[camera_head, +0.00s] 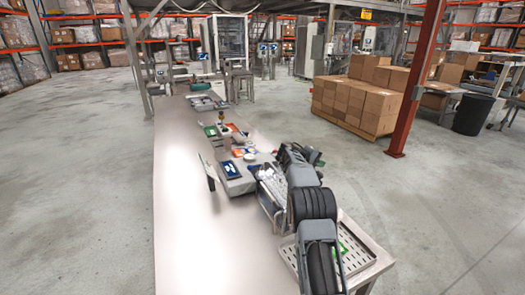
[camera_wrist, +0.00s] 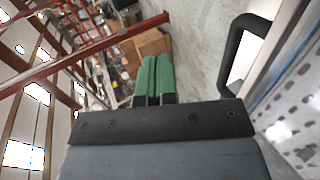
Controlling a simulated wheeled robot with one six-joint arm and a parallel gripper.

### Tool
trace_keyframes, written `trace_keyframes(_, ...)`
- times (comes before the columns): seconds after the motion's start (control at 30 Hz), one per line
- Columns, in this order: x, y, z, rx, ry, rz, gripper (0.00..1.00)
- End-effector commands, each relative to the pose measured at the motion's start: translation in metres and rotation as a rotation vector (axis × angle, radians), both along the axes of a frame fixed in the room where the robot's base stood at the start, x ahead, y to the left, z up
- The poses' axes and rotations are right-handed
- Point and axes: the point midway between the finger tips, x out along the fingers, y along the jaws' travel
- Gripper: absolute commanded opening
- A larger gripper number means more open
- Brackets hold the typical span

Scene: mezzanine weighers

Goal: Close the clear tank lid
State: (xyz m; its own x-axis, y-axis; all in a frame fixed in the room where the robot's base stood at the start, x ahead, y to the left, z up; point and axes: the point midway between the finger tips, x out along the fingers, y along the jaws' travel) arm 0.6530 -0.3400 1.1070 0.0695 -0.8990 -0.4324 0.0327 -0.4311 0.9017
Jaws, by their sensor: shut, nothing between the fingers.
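My gripper (camera_wrist: 156,60) shows in the wrist view with its two green fingers side by side and shut, nothing between them. A black bar handle (camera_wrist: 231,62) stands to the right of the fingers, apart from them in the picture. It joins a pale, see-through panel with a light frame (camera_wrist: 292,105), which looks like the clear tank lid, standing at a steep tilt. In the head view my arm covers much of the tank area at the table's right side. A shiny, clear-looking part (camera_head: 270,184) shows just left of my arm; its exact lid angle cannot be told.
The long pale table (camera_head: 185,225) has free room on its left. A grey device with a dark blue screen (camera_head: 233,170) stands left of my arm. A perforated metal tray (camera_head: 365,262) lies at the near right. Stacked cartons (camera_head: 352,100) and a red post (camera_head: 416,85) stand beyond.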

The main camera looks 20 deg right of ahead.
Motion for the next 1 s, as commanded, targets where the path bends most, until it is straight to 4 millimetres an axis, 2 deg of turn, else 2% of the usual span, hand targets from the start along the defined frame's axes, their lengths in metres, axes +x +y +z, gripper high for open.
trace_keyframes(0.03, 0.0, -0.005, -0.013, 0.0, 0.003, -0.001, 0.0)
trace_keyframes(0.1, 0.0, -0.01, -0.024, 0.001, 0.002, -0.002, 0.0)
trace_keyframes(0.3, 0.0, -0.019, -0.051, 0.136, 0.009, -0.002, 0.0)
trace_keyframes(0.4, 0.0, -0.021, -0.062, 0.136, 0.012, -0.001, 0.0)
trace_keyframes(0.7, 0.0, -0.023, -0.078, 0.135, 0.01, 0.0, 0.0)
trace_keyframes(1.0, 0.0, -0.024, -0.08, 0.134, 0.01, 0.0, 0.0)
